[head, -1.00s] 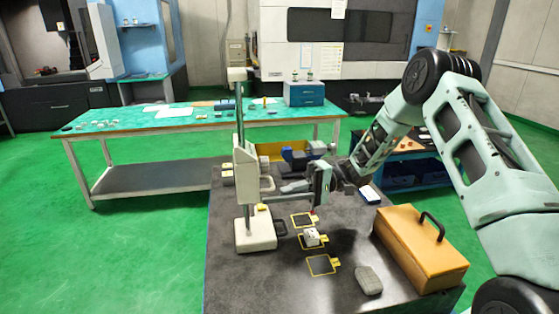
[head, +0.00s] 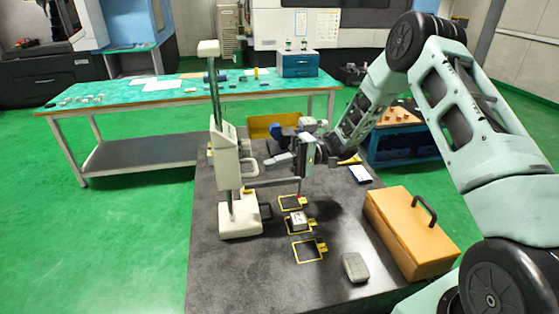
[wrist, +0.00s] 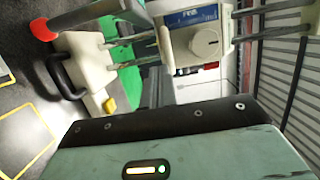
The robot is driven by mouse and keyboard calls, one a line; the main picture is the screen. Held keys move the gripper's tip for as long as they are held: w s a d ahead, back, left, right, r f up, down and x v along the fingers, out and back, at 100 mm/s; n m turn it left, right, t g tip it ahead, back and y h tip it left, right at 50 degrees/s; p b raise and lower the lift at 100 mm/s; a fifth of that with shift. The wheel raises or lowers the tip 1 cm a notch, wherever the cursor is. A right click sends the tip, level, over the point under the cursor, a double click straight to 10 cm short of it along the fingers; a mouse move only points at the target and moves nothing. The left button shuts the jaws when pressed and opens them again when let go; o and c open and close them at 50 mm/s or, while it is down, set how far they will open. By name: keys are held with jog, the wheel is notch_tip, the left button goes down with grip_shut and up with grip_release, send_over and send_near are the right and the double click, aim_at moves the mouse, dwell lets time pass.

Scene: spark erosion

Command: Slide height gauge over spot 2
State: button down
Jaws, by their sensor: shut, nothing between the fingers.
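The white height gauge stands upright on the dark table, its base (head: 240,218) left of the spots. Its measuring arm (head: 275,182) reaches right, and its small red tip hangs near the farthest spot. Three yellow-outlined spots lie in a row: far (head: 292,203), middle (head: 290,224) and near (head: 308,251). A white block (head: 298,219) sits on the middle one; I cannot read any spot number. My gripper (head: 283,160) is shut and empty, right of the gauge's column and above its arm.
An orange toolbox (head: 408,235) with a black handle stands at the table's right. A grey rounded object (head: 355,267) lies near the front. A yellow bin (head: 262,127) and small items stand at the back. The table's front left is clear.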

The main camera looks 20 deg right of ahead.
jog(key=d+b, duration=0.3)
jog(key=d, duration=0.6)
jog(key=shift+d, duration=0.15)
